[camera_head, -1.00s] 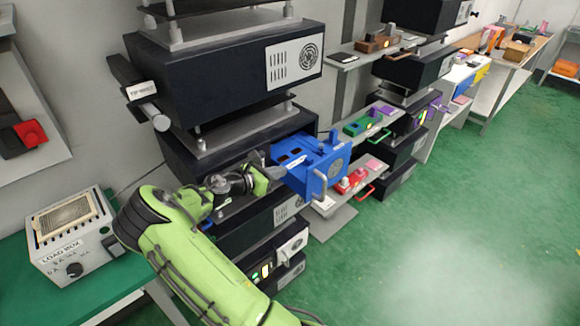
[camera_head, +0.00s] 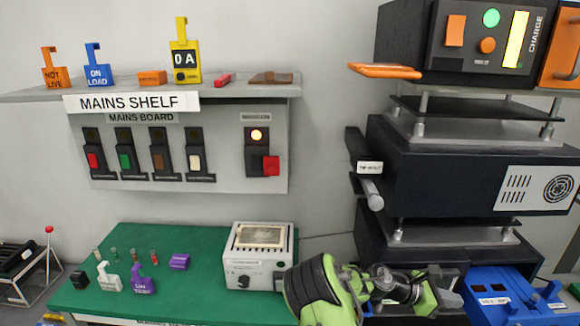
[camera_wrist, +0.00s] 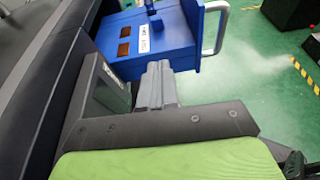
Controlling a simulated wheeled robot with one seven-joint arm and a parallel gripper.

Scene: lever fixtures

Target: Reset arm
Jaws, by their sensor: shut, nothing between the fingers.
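My gripper (camera_head: 452,296) is at the lower right of the head view, in front of the dark rack, beside a blue box-shaped unit (camera_head: 505,298). In the wrist view my gripper's grey fingers (camera_wrist: 157,85) are together with nothing between them. They point at the near side of the blue unit (camera_wrist: 150,40), close to it; I cannot tell whether they touch. The unit has a pale handle (camera_wrist: 216,28) on its right, a small blue knob on top and two brown windows. My green arm (camera_head: 325,292) reaches in from the bottom of the head view.
A white load box (camera_head: 260,257) stands on the green table (camera_head: 200,235) left of my arm. The mains board (camera_head: 225,160) with several switches and its shelf hang above. Dark rack units (camera_head: 470,165) rise above my gripper. Green floor (camera_wrist: 255,80) is open on the right.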

